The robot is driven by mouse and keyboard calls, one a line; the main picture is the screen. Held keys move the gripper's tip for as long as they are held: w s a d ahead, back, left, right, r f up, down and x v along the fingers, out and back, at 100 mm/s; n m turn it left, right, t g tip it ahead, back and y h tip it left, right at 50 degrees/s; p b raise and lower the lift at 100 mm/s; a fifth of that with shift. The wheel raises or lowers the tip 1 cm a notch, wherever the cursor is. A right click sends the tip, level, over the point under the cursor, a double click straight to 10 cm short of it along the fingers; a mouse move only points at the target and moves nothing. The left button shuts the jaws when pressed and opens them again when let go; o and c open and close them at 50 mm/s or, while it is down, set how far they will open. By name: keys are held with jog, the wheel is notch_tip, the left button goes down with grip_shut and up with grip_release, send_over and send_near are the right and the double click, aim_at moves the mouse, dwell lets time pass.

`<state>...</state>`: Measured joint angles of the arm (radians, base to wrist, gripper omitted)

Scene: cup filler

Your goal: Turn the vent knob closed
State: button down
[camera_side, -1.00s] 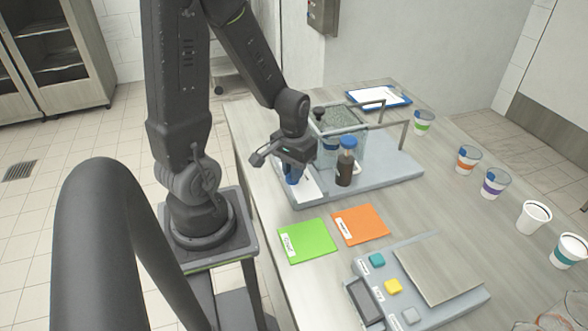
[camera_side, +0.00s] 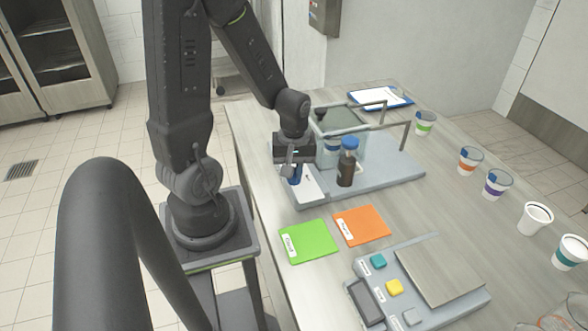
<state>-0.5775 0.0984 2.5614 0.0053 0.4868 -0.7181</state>
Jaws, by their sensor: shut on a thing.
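My gripper (camera_side: 291,168) points down at the left end of the grey filler stand (camera_side: 405,172). It is shut on the blue vent knob (camera_side: 295,180), which shows only in part below the fingers. The knob stands by a white plate on the stand. The fingers' exact contact with it is hidden. Right beside the gripper are a clear tank (camera_side: 352,121) and a dark brown bottle with a blue cap (camera_side: 346,168).
A green card (camera_side: 308,243) and an orange card (camera_side: 362,225) lie in front of the stand. A scale with buttons (camera_side: 440,268) is at the front right. Several cups with coloured bands, such as the purple one (camera_side: 495,184), line the right side. A clipboard (camera_side: 383,96) lies behind.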

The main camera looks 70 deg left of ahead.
jog(key=shift+w+r, duration=0.1)
jog(key=shift+w, duration=0.05)
dwell(0.3)
jog(key=c, duration=1.2)
grip_release()
jog(key=shift+o, duration=0.2)
notch_tip(320, 180, up, 14)
